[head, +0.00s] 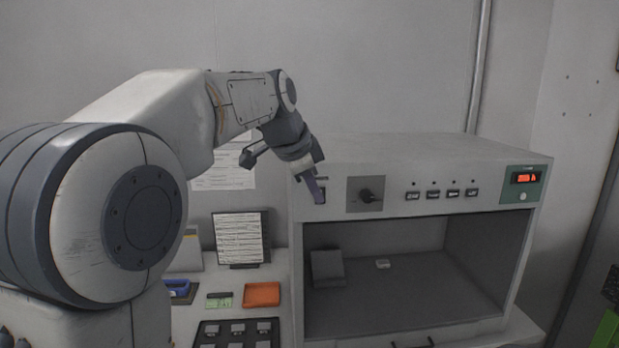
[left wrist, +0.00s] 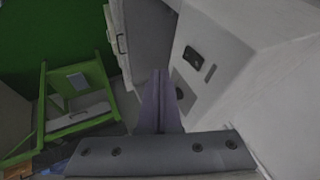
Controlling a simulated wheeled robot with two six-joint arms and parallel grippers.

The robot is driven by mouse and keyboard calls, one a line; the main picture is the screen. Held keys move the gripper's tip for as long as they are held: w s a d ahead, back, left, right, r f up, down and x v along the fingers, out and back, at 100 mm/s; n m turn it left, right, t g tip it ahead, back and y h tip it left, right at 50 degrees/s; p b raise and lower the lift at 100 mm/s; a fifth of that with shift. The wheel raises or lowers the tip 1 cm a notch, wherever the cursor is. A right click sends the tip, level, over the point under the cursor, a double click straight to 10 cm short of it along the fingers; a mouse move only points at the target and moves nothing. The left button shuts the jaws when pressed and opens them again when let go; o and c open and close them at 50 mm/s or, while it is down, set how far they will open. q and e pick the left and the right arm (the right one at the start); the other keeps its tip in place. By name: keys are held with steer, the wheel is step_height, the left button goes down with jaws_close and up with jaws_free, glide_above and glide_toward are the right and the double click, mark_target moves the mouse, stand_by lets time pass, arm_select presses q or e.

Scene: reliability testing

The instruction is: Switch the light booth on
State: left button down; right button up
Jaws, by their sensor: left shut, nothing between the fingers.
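The light booth (head: 430,148) is a grey box with an open, dark, unlit front. Its front panel has a dark rocker switch (head: 323,190) at the left, a black knob (head: 369,195) on a grey plate, and several labelled buttons (head: 443,194). My left gripper (head: 318,197) is shut and empty, its purple fingertips in front of the switch and partly hiding it. In the left wrist view the fingers (left wrist: 159,78) appear beside the panel, with the dark switch (left wrist: 193,58) to their right. I cannot tell whether they touch. My right gripper is not in view.
A small display (head: 524,178) with red digits is at the panel's right. A grey block (head: 327,265) and a small pale piece (head: 383,264) lie inside the booth. An orange tray (head: 262,294) and a document stand (head: 241,238) are left of it.

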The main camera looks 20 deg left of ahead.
arm_select(q)
steer(key=w+a+f+p, duration=0.1)
steer(key=w+f+p, duration=0.1)
steer(key=w, duration=0.3)
steer(key=shift+x, duration=0.85)
steer(key=shift+s+a+f, duration=0.1)
steer(key=shift+a+f, duration=0.05)
steer(key=shift+a+b, duration=0.1)
steer(key=shift+b, duration=0.5)
